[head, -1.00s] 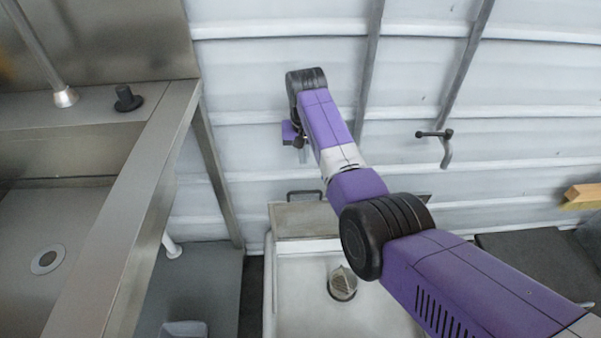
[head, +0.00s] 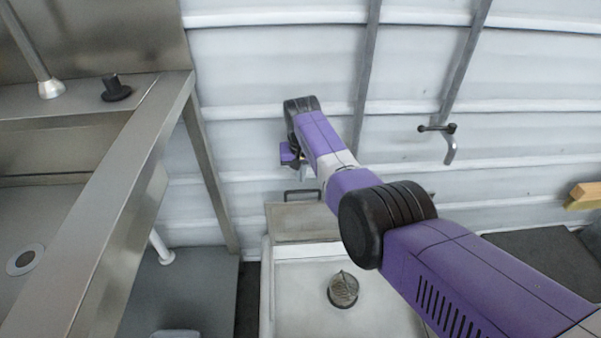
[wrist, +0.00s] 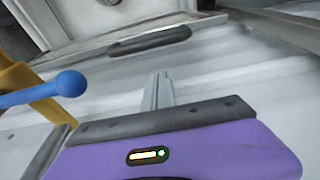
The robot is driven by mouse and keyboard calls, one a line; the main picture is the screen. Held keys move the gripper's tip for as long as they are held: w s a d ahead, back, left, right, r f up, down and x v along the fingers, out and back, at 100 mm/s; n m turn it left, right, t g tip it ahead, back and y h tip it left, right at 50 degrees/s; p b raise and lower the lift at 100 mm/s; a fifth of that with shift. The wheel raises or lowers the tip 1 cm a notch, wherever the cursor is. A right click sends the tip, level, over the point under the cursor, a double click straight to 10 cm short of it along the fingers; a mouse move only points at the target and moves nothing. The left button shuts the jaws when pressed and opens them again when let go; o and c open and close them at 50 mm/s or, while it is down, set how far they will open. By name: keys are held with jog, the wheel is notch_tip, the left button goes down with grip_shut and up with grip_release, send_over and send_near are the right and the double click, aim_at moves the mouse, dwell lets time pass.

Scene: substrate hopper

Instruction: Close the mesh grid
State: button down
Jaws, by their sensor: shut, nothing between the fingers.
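In the head view, a grey panel with a dark handle (head: 302,194) on its upper edge stands at the back of a white basin (head: 290,318). It may be the mesh grid; no mesh shows clearly on it from here. My gripper (wrist: 163,88) is shut and empty in the wrist view, its thin pale fingers together. In the head view it is mostly hidden behind my wrist, just above the panel's handle. A dark elongated handle or slot (wrist: 150,41) lies beyond the fingertips in the wrist view, apart from them.
A round strainer (head: 343,290) sits in the basin. A steel sink counter (head: 120,190) stands close on the left. A white ribbed wall (head: 260,60) with a tap (head: 447,142) is behind. A blue knob (wrist: 70,83) and yellow part (wrist: 28,90) are at left in the wrist view.

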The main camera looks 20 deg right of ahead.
jog(key=shift+s+a+r+p, duration=0.1)
jog(key=shift+s+a+p, duration=0.1)
jog(key=shift+s, duration=0.4)
jog(key=shift+s+a+r+p, duration=0.1)
jog(key=shift+s+a+p, duration=0.05)
jog(key=shift+s, duration=0.4)
jog(key=shift+s+a+r+p, duration=0.1)
jog(key=shift+s+a+p, duration=0.1)
jog(key=shift+s, duration=0.4)
